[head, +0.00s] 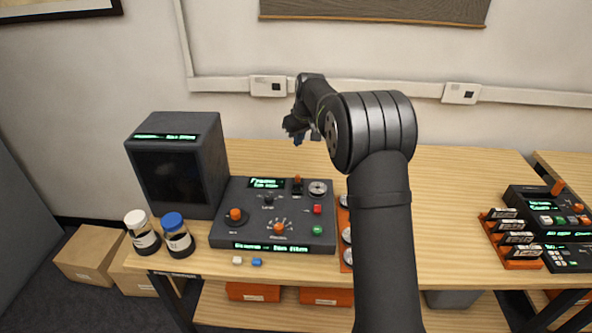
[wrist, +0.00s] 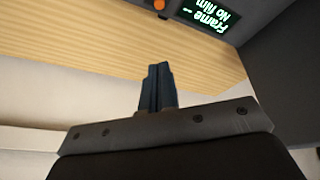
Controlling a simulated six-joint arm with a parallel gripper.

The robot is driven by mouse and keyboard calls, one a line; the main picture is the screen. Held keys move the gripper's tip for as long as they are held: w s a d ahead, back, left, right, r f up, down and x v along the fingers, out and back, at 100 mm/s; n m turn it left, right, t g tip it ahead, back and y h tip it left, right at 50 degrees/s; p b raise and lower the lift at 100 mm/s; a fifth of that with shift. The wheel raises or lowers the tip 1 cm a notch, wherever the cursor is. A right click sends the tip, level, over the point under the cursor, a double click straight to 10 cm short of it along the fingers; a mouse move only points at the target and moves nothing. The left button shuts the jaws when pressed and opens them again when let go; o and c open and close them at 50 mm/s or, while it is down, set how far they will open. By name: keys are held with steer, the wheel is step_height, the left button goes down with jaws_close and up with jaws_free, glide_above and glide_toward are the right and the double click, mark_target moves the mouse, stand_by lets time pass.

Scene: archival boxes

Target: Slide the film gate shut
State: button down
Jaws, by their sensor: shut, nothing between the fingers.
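A dark control console (head: 225,225) stands on the wooden bench. Its top display (head: 266,183) shows "Frame" with a line below, which reads "No film" in the wrist view (wrist: 212,18). A small orange-topped slider (head: 297,181) sits right of that display and seems to be the film gate; how far it is open cannot be told. An orange part (wrist: 159,4) shows at the wrist view's top edge. My gripper (head: 299,137) is above and behind the console, clear of it. Its fingers (wrist: 157,88) are together and empty.
A dark monitor box (head: 176,165) stands left of the console, with a white-capped jar (head: 142,238) and a blue-capped jar (head: 178,241) in front. Small white and blue pieces lie at the front edge. An orange tray (head: 344,215) is partly hidden by my arm.

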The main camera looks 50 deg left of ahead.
mark_target(298, 179)
steer(key=a+f+m, duration=0.2)
steer(key=f, duration=0.1)
steer(key=shift+w+a+f, duration=0.1)
steer(key=shift+w+f, duration=0.05)
steer(key=shift+f, duration=0.15)
steer(key=x, duration=1)
steer(key=shift+f, duration=0.2)
steer(key=shift+s+d+r, duration=0.15)
steer(key=shift+d, duration=0.35)
steer(key=shift+s+d+r, duration=0.1)
steer(key=shift+s+d, duration=0.05)
steer(key=shift+d, duration=0.3)
steer(key=shift+s+d+f, duration=0.1)
steer(key=shift+s+d, duration=0.05)
steer(key=shift+d, duration=0.4)
steer(key=shift+s+d, duration=0.15)
steer(key=shift+d, duration=0.35)
steer(key=shift+s+d, duration=1.6)
steer(key=shift+s, duration=0.05)
